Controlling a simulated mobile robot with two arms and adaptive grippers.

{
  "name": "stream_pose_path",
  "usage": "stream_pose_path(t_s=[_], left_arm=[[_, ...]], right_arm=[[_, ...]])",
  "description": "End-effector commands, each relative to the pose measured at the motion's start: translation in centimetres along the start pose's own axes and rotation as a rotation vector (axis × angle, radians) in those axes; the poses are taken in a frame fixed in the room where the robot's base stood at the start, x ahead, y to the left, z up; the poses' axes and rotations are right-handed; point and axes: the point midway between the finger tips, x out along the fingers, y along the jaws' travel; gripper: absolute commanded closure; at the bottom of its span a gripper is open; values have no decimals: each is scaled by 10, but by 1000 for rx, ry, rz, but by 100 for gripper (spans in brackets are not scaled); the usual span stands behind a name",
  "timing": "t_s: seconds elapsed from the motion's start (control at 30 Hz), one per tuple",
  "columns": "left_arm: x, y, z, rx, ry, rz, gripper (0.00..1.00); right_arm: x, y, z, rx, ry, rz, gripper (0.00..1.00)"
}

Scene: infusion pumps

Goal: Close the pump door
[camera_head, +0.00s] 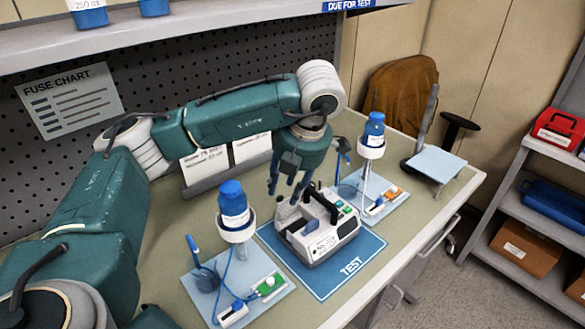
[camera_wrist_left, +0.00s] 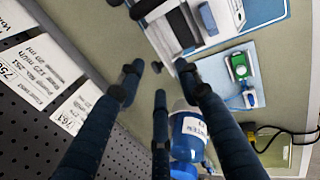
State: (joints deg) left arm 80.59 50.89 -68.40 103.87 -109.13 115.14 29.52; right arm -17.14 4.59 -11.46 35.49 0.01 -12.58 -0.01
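The white and grey infusion pump (camera_head: 335,238) stands on the blue TEST mat (camera_head: 347,268) in the middle of the table. A grey-blue panel (camera_head: 304,233) shows on its left part; I cannot tell for sure how far its door is open. My left gripper (camera_head: 287,192) is just behind and above the pump's rear left side, pointing down. In the left wrist view the fingers (camera_wrist_left: 158,82) are spread with nothing between them, and the pump (camera_wrist_left: 178,28) lies beyond them at the top. My right gripper is not in view.
A blue bottle in a stand (camera_head: 234,205) is left of the pump; another blue bottle (camera_head: 374,130) stands behind right. Label cards (camera_head: 215,165) stand at the table's back edge. A shelf (camera_head: 190,25) crosses above. The table's right end has a small light-blue stand (camera_head: 437,163).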

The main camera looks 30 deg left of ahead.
Motion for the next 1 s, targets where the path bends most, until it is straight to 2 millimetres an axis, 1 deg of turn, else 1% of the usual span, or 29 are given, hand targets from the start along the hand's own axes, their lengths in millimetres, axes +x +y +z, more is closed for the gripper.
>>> stream_pose_path(t_s=[0.03,0.2,0.3,0.43,0.6,0.9,1.0], left_arm=[[-12,2,1,-1,-6,4,65],[-44,1,1,-1,-6,4,65],[-60,1,1,-1,-4,3,65],[-75,0,1,0,-3,2,65],[-83,0,0,0,0,1,65],[-83,0,0,1,0,0,65],[-86,-3,6,10,-4,2,65]], right_arm=[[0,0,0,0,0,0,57],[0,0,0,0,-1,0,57],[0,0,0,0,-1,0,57],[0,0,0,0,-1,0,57],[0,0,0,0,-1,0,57],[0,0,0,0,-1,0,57],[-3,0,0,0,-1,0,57]])
